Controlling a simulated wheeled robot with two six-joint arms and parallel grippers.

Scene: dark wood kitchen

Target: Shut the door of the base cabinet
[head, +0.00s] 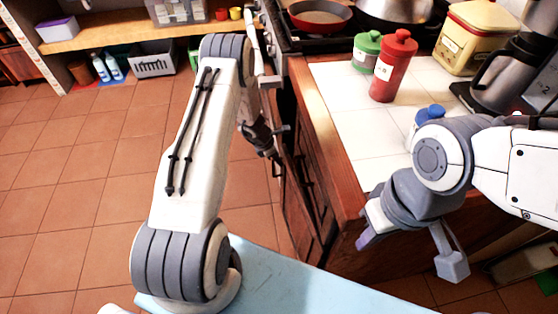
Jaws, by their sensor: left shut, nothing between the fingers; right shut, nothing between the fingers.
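The base cabinet (345,235) is dark wood under a white tiled counter. Its door (298,205) is a dark panel on the left side, seen steeply from above. It seems to stand out a little from the cabinet front, but I cannot tell how far. My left gripper (273,150) is shut and empty beside the cabinet front, near the door's far part; I cannot tell whether it touches. My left arm hides part of the floor and cabinet front. My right gripper (408,250) is shut and empty, in front of the counter's near corner.
A red canister (393,66), a green jar (366,52), a yellow container (476,36) and a steel coffee maker (507,72) stand on the counter. A stove with a red pan (320,16) is beyond. The tiled floor (75,190) at left is clear.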

